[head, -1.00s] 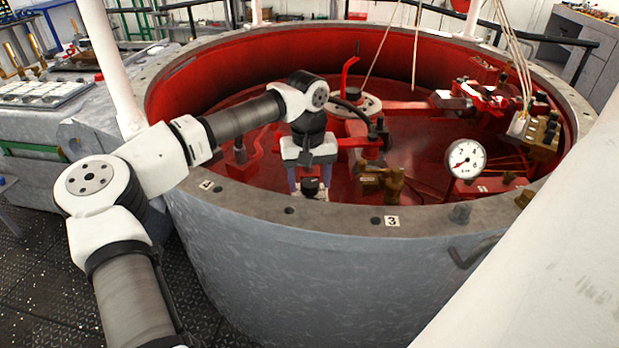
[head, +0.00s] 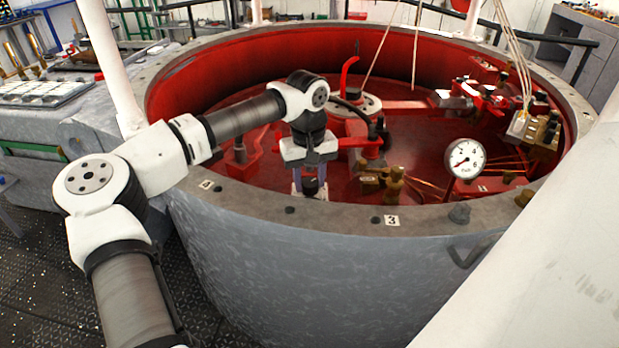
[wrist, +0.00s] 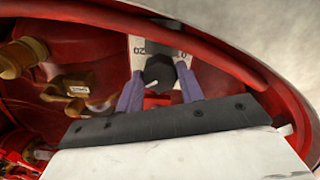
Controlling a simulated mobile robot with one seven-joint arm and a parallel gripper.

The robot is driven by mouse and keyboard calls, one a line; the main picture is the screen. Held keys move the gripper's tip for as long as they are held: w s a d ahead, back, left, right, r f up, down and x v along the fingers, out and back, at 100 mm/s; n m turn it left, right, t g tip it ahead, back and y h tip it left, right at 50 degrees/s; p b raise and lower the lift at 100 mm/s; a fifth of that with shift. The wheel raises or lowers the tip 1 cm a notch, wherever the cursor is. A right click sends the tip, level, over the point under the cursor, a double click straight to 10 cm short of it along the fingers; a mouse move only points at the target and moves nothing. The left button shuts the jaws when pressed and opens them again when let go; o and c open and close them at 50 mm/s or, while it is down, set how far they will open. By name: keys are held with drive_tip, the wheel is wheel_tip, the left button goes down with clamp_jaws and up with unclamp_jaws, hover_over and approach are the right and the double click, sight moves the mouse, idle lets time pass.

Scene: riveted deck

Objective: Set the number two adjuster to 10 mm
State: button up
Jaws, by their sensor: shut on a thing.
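A black knob (wrist: 158,70) sits on a pale scale plate (wrist: 142,43) in the wrist view. The plate has a "0" near its right side and what looks like an upside-down "20" near its left. A white pointer line on the knob aims down and to the left. My gripper (wrist: 159,88) has its two purple fingers shut on the knob, one at each side. In the head view, my gripper (head: 311,186) is just inside the near rim of the tank, with the knob (head: 310,184) between its fingers.
The round tank's grey rim (head: 340,215) carries a label "3" (head: 392,220) and a label (head: 206,185) too small to read surely. A white dial gauge (head: 465,159) and brass fittings (head: 384,183) stand to the right inside the red tank.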

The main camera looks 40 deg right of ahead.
sight(309, 183)
drive_tip(key=n, duration=0.5)
drive_tip(key=shift+n+b, duration=0.3)
drive_tip(key=shift+n, duration=2.2)
drive_tip(key=shift+r, duration=0.1)
drive_tip(key=shift+w, duration=0.1)
drive_tip(key=o, duration=1)
wheel_tip(309, 183, up, 14)
drive_tip(key=shift+a+f, duration=0.15)
